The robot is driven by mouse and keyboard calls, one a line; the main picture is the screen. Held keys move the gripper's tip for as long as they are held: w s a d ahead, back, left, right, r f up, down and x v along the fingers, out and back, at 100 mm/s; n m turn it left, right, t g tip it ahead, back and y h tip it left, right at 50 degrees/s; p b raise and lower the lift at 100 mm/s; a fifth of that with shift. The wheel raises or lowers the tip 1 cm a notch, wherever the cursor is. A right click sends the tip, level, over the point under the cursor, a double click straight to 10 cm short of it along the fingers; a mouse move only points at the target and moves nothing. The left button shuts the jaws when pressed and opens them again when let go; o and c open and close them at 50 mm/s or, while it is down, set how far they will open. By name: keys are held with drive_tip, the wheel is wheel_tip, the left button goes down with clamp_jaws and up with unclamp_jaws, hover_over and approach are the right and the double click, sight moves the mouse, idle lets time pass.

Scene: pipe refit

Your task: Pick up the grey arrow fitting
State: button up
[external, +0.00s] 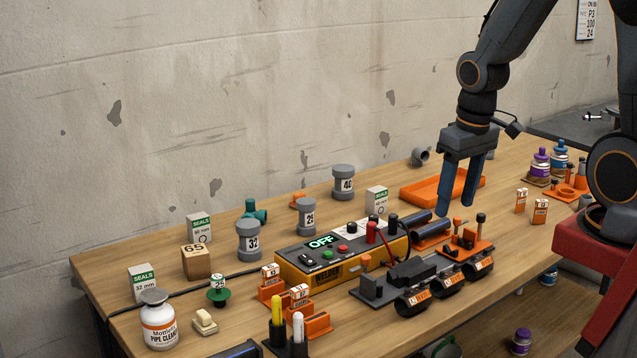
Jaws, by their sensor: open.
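My gripper (457,207) has two blue fingers that point down, apart, with nothing between them. It hangs above the right half of the bench, in front of the orange tray. A small grey elbow-like fitting (420,156) lies at the back of the bench, left of the gripper and behind the tray. Another small grey piece (489,154) shows partly behind the gripper. Grey flanged fittings marked 32 (248,241), 25 (306,217) and 40 (343,182) stand upright further left. No arrow mark is legible, so I cannot tell which is the arrow fitting.
The orange tray (415,187) looks empty where visible. A yellow welder box (335,258) reading OFF fills the middle. Black clamps (445,287) and an orange stand (466,243) are in front of my gripper.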

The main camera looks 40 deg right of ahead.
wheel_tip(320, 180, up, 5)
drive_tip(key=w+a+f+m+y+b, duration=0.1)
drive_tip(key=w+m+y+b, duration=0.2)
drive_tip(key=w+m, duration=0.55)
drive_tip(key=w+a+f+m+y+b, duration=0.1)
drive_tip(key=w+f+m+y+b, duration=0.3)
drive_tip(key=w, duration=0.8)
drive_tip(key=w+d+r+m+t+y+b, duration=0.25)
drive_tip(key=w+m, duration=0.25)
drive_tip(key=w, duration=0.5)
drive_tip(key=w+d+r+m+t+y+b, duration=0.1)
drive_tip(key=w+d+r+m+y+b, duration=0.3)
drive_tip(key=w, duration=0.6)
drive_tip(key=p, duration=0.3)
approach(306, 214)
drive_tip(key=shift+w+a+m+h, duration=0.25)
drive_tip(key=shift+w, duration=0.35)
drive_tip(key=shift+w+a+m+h, duration=0.2)
drive_tip(key=shift+w+a, duration=0.1)
drive_tip(key=shift+w, duration=0.35)
drive_tip(key=shift+a+f, duration=0.1)
drive_tip(key=shift+f, duration=0.25)
drive_tip(key=p+x, duration=0.2)
drive_tip(key=x, duration=0.5)
drive_tip(key=shift+a+f, duration=0.2)
drive_tip(key=shift+f, duration=0.05)
drive_tip(key=c, duration=1)
